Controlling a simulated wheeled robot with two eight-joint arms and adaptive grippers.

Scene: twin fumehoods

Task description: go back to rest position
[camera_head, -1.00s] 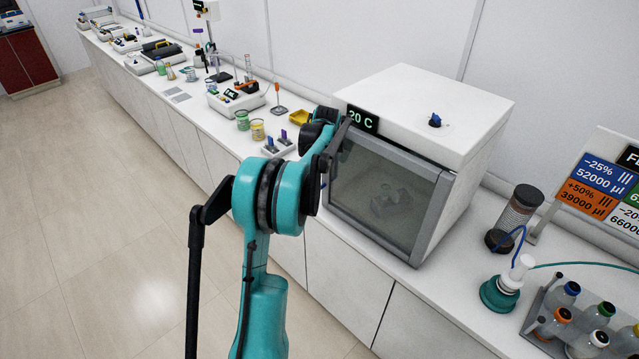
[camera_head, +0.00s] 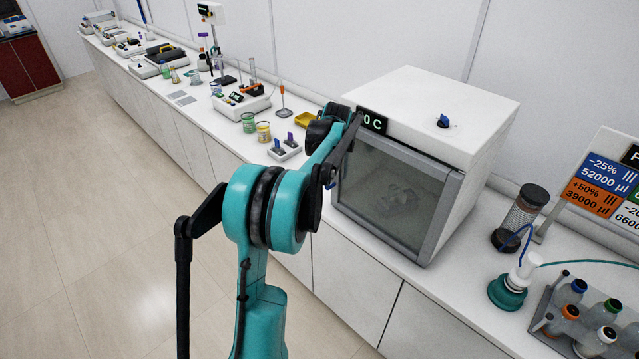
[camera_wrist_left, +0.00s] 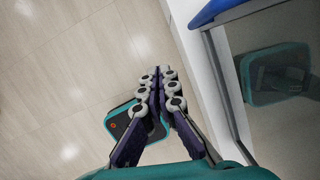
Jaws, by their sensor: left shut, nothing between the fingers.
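My left arm rises teal and black through the middle of the head view, its far end in front of the white oven (camera_head: 440,120). The gripper itself is hidden there behind the arm. In the left wrist view my left gripper (camera_wrist_left: 162,78) is shut and empty, its two jointed fingers side by side above the floor. The oven's glass door (camera_wrist_left: 275,80) is to its right, apart from the fingers, and looks closed in the head view. My right gripper is in neither view.
The oven stands on a long white counter (camera_head: 400,315). To its right are a green-based bottle (camera_head: 507,290) and a rack of capped bottles (camera_head: 585,318). The floor (camera_head: 90,230) at left is clear.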

